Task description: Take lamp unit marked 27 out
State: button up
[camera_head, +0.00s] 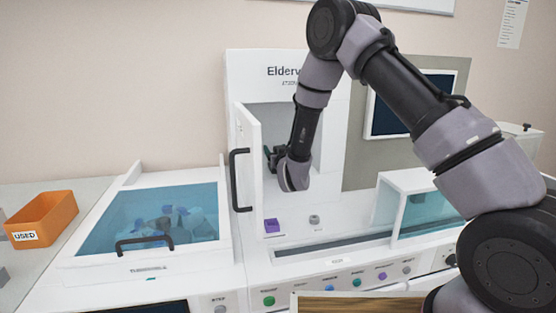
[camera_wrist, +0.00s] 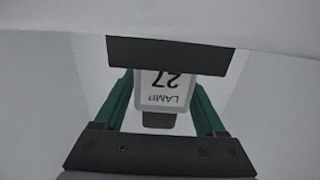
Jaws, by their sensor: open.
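The lamp unit marked 27 (camera_wrist: 165,99) shows in the wrist view as a pale block with the label "LAMP 27" upside down. A short dark part shows at its lower edge. My gripper (camera_wrist: 160,80) is open, with one green finger to each side of the lamp unit; I cannot tell whether either touches it. A dark bar (camera_wrist: 170,55) crosses just above the label; I cannot tell what it belongs to. In the head view my gripper (camera_head: 272,157) reaches into the open bay of the white machine (camera_head: 240,85), and the lamp unit is not visible there.
The bay's door (camera_head: 250,165) stands open on the left, its black handle (camera_head: 239,180) close to my wrist. A purple block (camera_head: 271,226) and a small grey part (camera_head: 314,220) sit below. A lidded bin (camera_head: 150,215) and an orange USED tray (camera_head: 42,219) are left.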

grip_shut()
